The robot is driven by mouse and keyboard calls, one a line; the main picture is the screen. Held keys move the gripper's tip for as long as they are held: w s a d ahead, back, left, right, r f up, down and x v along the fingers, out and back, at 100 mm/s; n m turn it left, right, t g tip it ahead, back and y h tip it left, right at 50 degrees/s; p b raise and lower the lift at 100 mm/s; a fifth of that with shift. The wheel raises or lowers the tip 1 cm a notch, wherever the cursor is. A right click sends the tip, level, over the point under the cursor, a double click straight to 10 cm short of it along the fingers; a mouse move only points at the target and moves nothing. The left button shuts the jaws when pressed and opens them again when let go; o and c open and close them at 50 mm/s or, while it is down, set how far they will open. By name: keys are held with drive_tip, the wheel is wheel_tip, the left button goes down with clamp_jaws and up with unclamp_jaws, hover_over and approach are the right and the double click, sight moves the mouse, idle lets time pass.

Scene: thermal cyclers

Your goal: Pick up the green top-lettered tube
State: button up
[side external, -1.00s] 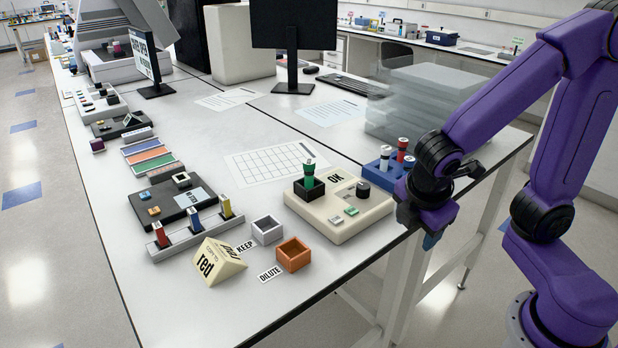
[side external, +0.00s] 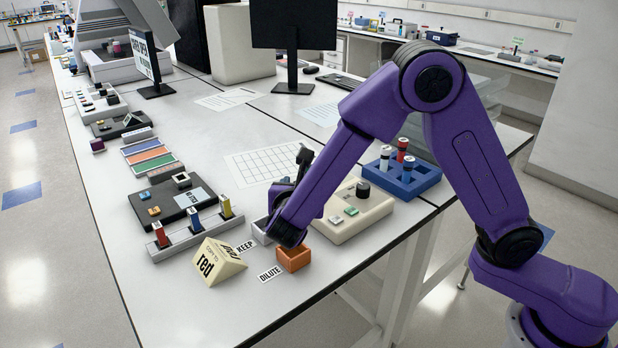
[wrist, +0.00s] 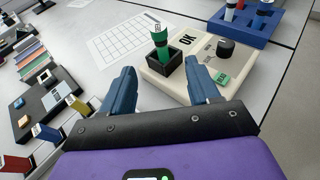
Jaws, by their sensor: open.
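In the wrist view the green tube (wrist: 160,42) stands upright in a black square socket (wrist: 164,69) on a cream device (wrist: 184,88) marked OK. Its top carries a pale lettered label, too small to read. My gripper (wrist: 165,76) is open and empty. Its two blue fingers point toward the socket, one to each side of it in the picture, with the tube beyond the fingertips.
A blue rack (side external: 425,183) with red, blue and white-topped tubes stands right of the device. A grey rack (side external: 180,240) with red, blue and yellow tubes stands left. An orange box (side external: 293,260) and a "red" sign (side external: 217,262) are at the front. A grid sheet (side external: 245,170) lies behind.

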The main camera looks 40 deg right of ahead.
drive_tip(key=x, duration=1.1)
drive_tip(key=shift+f, duration=0.15)
drive_tip(key=shift+x, duration=2.55)
drive_tip(key=shift+f, duration=0.1)
drive_tip(key=c, duration=1.1)
